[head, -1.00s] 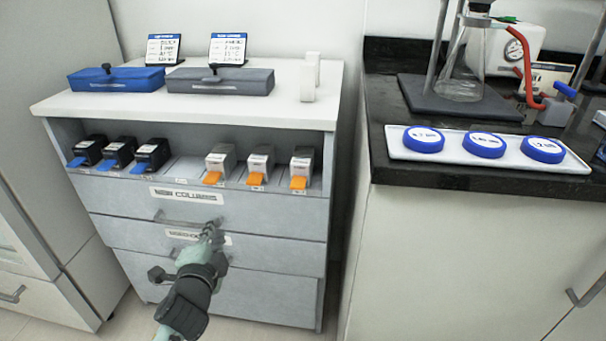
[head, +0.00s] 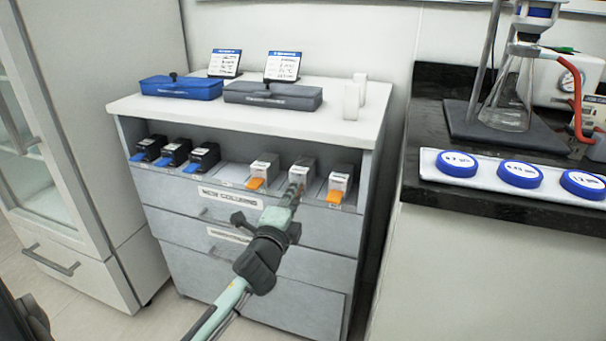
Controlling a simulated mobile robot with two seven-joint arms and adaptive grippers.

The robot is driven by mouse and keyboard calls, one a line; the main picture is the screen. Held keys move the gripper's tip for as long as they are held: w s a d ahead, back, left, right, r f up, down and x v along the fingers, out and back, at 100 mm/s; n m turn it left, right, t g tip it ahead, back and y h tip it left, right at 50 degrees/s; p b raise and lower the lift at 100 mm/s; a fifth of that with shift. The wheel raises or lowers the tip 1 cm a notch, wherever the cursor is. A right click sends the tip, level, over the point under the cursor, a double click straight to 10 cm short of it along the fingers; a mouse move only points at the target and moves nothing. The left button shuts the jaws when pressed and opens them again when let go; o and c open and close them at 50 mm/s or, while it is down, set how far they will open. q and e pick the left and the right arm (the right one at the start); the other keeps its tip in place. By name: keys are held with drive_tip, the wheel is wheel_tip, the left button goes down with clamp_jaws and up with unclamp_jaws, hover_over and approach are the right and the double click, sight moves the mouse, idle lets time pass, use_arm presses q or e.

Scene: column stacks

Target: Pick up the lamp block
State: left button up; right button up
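No block in the head view carries a readable lamp label, so I cannot tell which is the lamp block. The open shelf holds three black blocks with blue tabs: left (head: 149,148), middle (head: 175,152) and right (head: 204,156). It also holds three white-grey blocks with orange tabs: left (head: 264,168), middle (head: 302,172) and right (head: 340,181). Contact and finger opening are unclear. My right gripper is out of view.
The drawer cabinet (head: 190,225) has handles below the shelf. On its top (head: 225,112) are a blue box (head: 182,90), a grey box (head: 268,97), sign cards and white cylinders. The black counter (head: 440,202) on the right bears a white tray (head: 428,172) with blue discs and glassware.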

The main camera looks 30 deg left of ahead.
use_arm(q)
drive_tip(key=shift+w+a, duration=0.1)
drive_tip(key=shift+w, duration=0.2)
drive_tip(key=shift+c, duration=0.6)
clamp_jaws()
drive_tip(key=shift+r, duration=0.1)
